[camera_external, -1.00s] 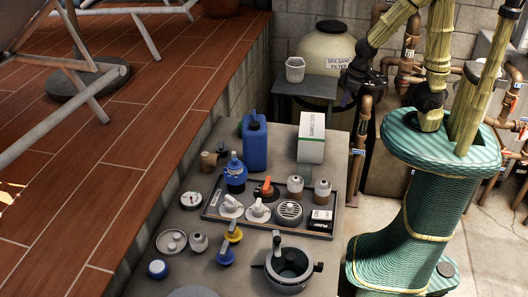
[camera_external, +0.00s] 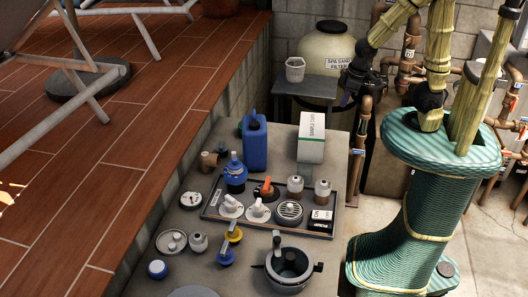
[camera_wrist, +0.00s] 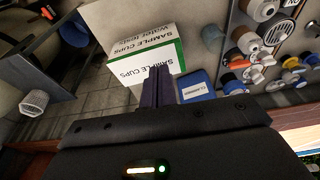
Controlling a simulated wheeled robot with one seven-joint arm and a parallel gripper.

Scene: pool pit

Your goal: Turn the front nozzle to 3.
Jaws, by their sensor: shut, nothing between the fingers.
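Two white nozzles with lever-like handles stand side by side on the grey tray (camera_external: 212,216): a left one (camera_external: 231,207) and a right one (camera_external: 259,211). I cannot tell which is the front one, and their numbers are too small to read. White knobs also show at the right of the wrist view, partly crowded by other parts. My gripper (camera_wrist: 158,70) is shut and empty, its dark fingers together in front of the sample cups box (camera_wrist: 143,58). In the external view my gripper (camera_external: 348,97) hangs behind the bench, well away from the nozzles.
On the tray are an orange-handled valve (camera_external: 266,188), a round grille (camera_external: 290,212) and brown-and-white fittings. A blue jug (camera_external: 255,145) and the box (camera_external: 312,137) stand behind. A grey pot (camera_external: 289,270) and several caps sit in front.

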